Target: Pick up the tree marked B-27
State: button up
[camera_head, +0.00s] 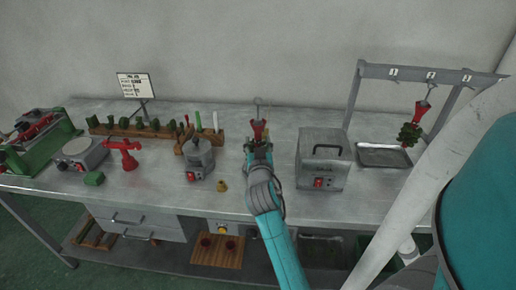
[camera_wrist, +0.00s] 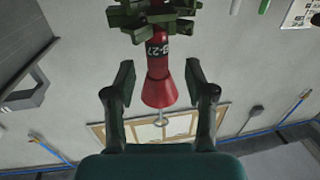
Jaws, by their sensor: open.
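The tree marked B-27 (camera_wrist: 158,48) has a red stem with a dark label, a red cone (camera_wrist: 160,92) with a metal hook, and green branches. In the wrist view its cone is between the two fingers of my gripper (camera_wrist: 160,80), with gaps on both sides. The fingers are open. In the head view the tree's red part (camera_head: 258,128) shows with the hook above it, just beyond my gripper (camera_head: 258,146). My gripper hides its lower part there, and I cannot tell what supports it.
A grey box with a handle (camera_head: 323,160) stands right of my gripper, a pot (camera_head: 199,158) left. A numbered rack (camera_head: 425,73) holds another red and green tree (camera_head: 412,125) near a metal tray (camera_head: 375,157). A scale (camera_head: 80,153) and red stand (camera_head: 124,152) are farther left.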

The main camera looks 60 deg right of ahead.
aim_at(258, 138)
jog(key=x, duration=0.4)
jog(key=shift+s+d, duration=0.1)
jog(key=shift+c, duration=0.3)
grip_shut()
